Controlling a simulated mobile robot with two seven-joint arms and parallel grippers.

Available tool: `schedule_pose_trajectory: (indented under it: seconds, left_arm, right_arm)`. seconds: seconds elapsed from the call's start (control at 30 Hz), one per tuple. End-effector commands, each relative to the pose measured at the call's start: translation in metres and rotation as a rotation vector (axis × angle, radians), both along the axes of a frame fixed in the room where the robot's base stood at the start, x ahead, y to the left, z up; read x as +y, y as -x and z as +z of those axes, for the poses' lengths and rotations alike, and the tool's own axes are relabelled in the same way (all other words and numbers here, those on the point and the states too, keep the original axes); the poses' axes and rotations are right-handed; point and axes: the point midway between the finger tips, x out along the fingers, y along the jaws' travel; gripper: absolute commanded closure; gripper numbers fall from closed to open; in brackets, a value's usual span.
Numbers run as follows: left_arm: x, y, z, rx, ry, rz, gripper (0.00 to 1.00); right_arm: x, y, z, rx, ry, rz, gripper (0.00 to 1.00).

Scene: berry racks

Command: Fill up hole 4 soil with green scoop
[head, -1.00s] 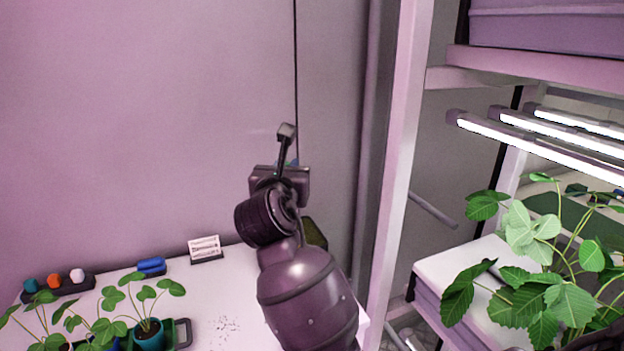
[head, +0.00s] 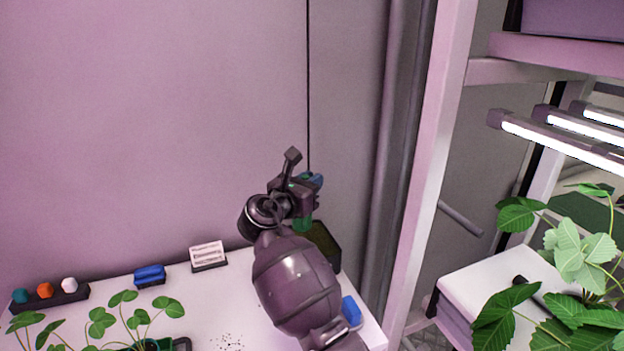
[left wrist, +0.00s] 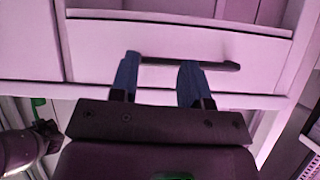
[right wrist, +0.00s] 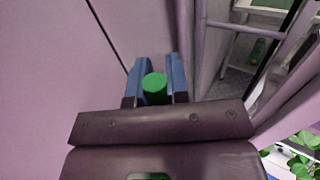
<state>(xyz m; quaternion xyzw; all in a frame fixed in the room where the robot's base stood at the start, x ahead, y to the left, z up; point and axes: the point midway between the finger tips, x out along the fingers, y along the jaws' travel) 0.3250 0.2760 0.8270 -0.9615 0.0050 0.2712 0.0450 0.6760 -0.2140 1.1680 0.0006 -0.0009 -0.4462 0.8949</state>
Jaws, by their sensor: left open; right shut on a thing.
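My right gripper (head: 310,183) is raised over the back right of the white table and is shut on the green scoop (right wrist: 154,84), whose round green end shows between the blue fingers in the right wrist view. Part of the green scoop also shows below the gripper in the head view (head: 302,225). A dark box (head: 323,243) stands behind my right arm, partly hidden; I cannot see its contents clearly. My left gripper (left wrist: 158,82) is open in front of a white drawer with a dark handle. No numbered hole can be made out.
Potted plants (head: 136,318) stand at the table's front left. A blue object (head: 150,275), a small sign (head: 208,254) and a holder with coloured balls (head: 45,297) line the back. Dark crumbs (head: 228,342) lie on the table. A rack post (head: 430,170) and leafy plants (head: 575,255) are at right.

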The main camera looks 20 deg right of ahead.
Motion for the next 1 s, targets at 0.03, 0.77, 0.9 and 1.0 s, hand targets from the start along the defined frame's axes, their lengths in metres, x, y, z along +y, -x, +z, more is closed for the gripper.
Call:
schedule_pose_trajectory:
  seconds: [0.03,0.77,0.9,1.0]
  left_arm:
    - [0.0,0.003,-0.01,0.008,0.0,0.001,0.57]
    - [0.0,0.006,-0.063,0.037,-0.002,-0.003,0.57]
    - [0.0,0.006,-0.064,0.035,-0.002,-0.003,0.57]
    - [0.0,0.007,-0.066,0.037,-0.002,-0.004,0.57]
  right_arm:
    - [0.0,0.0,-0.007,0.001,-0.001,0.0,1.0]
    - [0.0,0.0,-0.061,0.005,0.001,0.001,1.0]
    - [0.0,0.0,-0.074,0.004,0.001,0.001,1.0]
    - [0.0,0.0,-0.084,0.004,0.001,0.001,1.0]
